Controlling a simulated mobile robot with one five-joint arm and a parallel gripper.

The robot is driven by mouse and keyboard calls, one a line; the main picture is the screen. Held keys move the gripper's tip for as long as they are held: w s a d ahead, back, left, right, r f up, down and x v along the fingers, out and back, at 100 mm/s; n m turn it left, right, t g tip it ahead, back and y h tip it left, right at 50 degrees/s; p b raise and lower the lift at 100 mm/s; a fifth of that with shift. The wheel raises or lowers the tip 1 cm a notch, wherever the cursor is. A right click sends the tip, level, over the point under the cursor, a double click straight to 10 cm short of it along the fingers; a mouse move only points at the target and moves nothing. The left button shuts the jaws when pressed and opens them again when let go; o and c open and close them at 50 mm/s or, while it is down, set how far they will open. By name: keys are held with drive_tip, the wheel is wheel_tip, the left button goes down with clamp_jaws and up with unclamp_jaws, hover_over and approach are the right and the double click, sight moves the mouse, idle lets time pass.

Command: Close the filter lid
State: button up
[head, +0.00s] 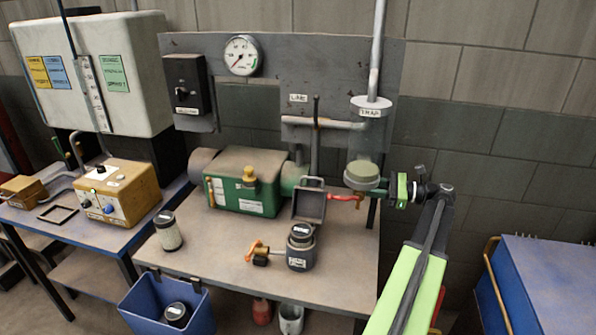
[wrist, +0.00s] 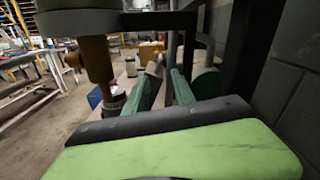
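The filter canister (head: 301,254) is a dark, labelled pot standing near the front of the workbench in the head view. A grey, square, shallow lid-like piece (head: 309,205) stands raised just behind it, its hollow side facing forward; I take it for the open filter lid, but its hinge is not clear. My gripper (head: 400,188) is to the right of the lid, beside the round trap, well apart from the lid. In the wrist view my gripper's two green fingers (wrist: 165,74) are spread with a gap between them. Nothing is clearly held.
The round trap (head: 362,176) and a red lever (head: 345,198) lie between my gripper and the lid. A green box (head: 262,196) stands behind left, and an orange-handled valve (head: 259,252) beside the canister. A loose cartridge (head: 168,232) stands left. A blue bin (head: 150,303) hangs in front.

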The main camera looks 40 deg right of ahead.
sight(308, 177)
drive_tip(key=x, duration=1.7)
drive_tip(key=shift+w+r, duration=0.15)
drive_tip(key=shift+w, duration=0.05)
clamp_jaws()
drive_tip(key=shift+w, duration=0.1)
idle(0.6)
